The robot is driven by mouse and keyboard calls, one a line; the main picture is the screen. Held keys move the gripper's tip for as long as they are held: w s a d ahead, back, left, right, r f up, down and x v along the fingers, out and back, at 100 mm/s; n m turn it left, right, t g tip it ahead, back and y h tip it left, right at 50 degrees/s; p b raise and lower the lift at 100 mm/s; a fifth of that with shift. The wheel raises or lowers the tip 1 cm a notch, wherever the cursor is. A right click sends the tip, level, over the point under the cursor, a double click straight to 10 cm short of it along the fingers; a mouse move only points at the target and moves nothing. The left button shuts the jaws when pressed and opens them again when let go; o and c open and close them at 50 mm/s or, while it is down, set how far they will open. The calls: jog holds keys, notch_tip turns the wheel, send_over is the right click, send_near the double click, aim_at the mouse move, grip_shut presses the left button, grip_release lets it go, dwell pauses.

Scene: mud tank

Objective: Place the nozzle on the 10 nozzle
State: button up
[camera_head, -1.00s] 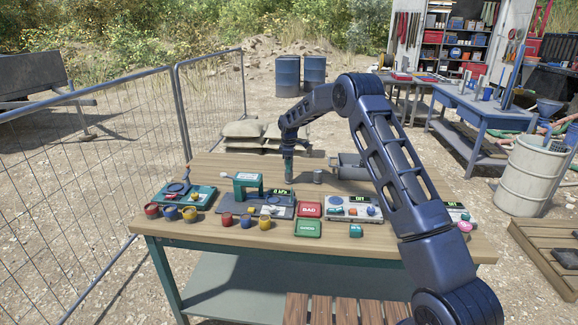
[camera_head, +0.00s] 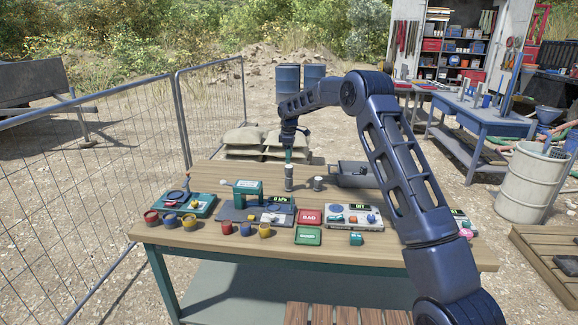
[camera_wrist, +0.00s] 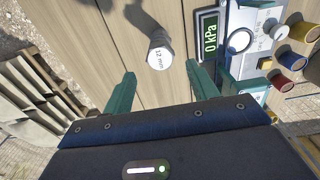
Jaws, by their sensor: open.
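A grey cylinder (camera_head: 289,180) stands upright at the back middle of the wooden table. In the wrist view its pale round top reads "12 mm" (camera_wrist: 160,57). It looks taller than the short grey cylinder (camera_head: 318,184) just to its right; I cannot tell whether it is one piece or two stacked. No "10" label is readable. My gripper (camera_head: 288,157) is right above the tall cylinder. In the wrist view my gripper (camera_wrist: 161,70) has its two green fingers spread, with the labelled top just beyond the tips and nothing held.
A pressure gauge device with a "0 kPa" display (camera_wrist: 209,35) stands in front. Small coloured cups (camera_head: 190,222), a red BAD tray (camera_head: 309,217), a green tray (camera_head: 308,236) and a grey panel (camera_head: 352,217) line the front. A dark grey box (camera_head: 353,174) lies behind right.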

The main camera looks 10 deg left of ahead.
aim_at(289, 166)
jog(key=shift+r, duration=1.5)
jog(key=shift+d, duration=0.1)
jog(key=s+d+r+m+t, duration=0.1)
jog(key=s+d+r+m, duration=0.3)
jog(key=s+d+r, duration=0.75)
jog(key=s+d+r+m+t, duration=0.1)
jog(key=s+d+r+m, duration=0.3)
jog(key=s+d+r, duration=0.7)
jog(key=s+d+f+m+t, duration=0.2)
jog(key=s+d+m, duration=0.5)
jog(key=s+d, duration=1.2)
jog(key=s+d+f+m, duration=0.1)
jog(key=s+f+m, duration=0.2)
jog(key=s, duration=0.8)
jog(key=shift+s+d+f+t, duration=0.15)
jog(key=shift+s+f+t, duration=0.15)
jog(key=shift+f, duration=1)
